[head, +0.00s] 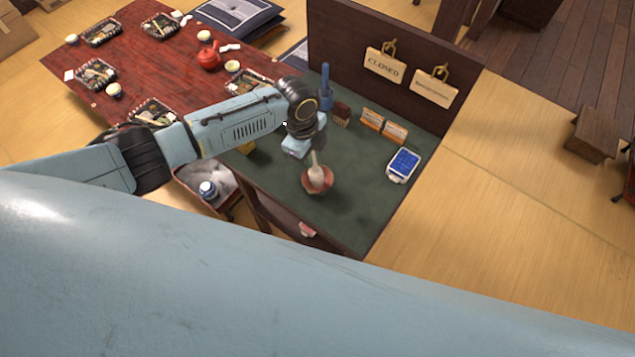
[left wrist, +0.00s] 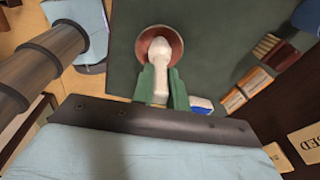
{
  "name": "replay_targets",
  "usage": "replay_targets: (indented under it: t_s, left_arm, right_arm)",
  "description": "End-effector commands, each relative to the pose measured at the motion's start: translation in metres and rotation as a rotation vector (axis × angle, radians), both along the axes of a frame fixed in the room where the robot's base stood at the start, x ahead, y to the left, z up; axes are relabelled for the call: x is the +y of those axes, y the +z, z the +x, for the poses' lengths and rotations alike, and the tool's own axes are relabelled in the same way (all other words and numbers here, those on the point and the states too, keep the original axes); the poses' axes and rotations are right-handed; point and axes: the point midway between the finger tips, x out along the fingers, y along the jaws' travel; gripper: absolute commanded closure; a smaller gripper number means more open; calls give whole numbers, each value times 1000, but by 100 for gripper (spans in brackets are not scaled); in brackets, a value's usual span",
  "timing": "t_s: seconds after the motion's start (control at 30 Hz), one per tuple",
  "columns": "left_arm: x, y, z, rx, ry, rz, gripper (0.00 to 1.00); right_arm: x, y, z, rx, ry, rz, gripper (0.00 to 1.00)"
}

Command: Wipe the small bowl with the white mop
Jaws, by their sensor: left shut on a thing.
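The small bowl (head: 318,183) is reddish brown and stands on the dark green counter top (head: 345,205). It also shows in the left wrist view (left wrist: 176,40), beyond my fingertips. The white mop (head: 317,172) stands in the bowl, its pale head inside the bowl's rim; whether it touches the bottom I cannot tell. In the left wrist view the mop (left wrist: 158,58) runs from between my green fingers into the bowl. My left gripper (left wrist: 162,88) is shut on the mop's handle, just above the bowl. My right gripper is not in view.
Small card holders (head: 384,125) and a blue bottle-like thing (head: 326,88) stand at the back, before a dark panel with hanging signs (head: 386,65). A red table (head: 130,60) with trays and a teapot (head: 208,58) is at left.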

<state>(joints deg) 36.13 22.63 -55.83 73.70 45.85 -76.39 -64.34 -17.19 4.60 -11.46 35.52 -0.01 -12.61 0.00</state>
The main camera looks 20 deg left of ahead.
Motion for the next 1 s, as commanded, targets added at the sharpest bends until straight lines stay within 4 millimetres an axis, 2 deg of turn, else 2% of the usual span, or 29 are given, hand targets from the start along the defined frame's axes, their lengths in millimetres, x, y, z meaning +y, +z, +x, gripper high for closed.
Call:
replay_targets:
  t_s: [0.3, 0.5, 0.67, 1.0]
  left_arm:
    - [1, -1, -3, -1, -450, 1, 100]
    - [1, 0, -5, 0, -683, 1, 100]
    - [1, 1, -5, 0, -730, -1, 100]
    - [1, 3, -6, 2, -683, -1, 100]
  right_arm:
    - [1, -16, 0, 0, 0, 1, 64]
    - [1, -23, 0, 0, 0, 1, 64]
    - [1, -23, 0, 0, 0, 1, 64]
    - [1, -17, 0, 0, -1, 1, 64]
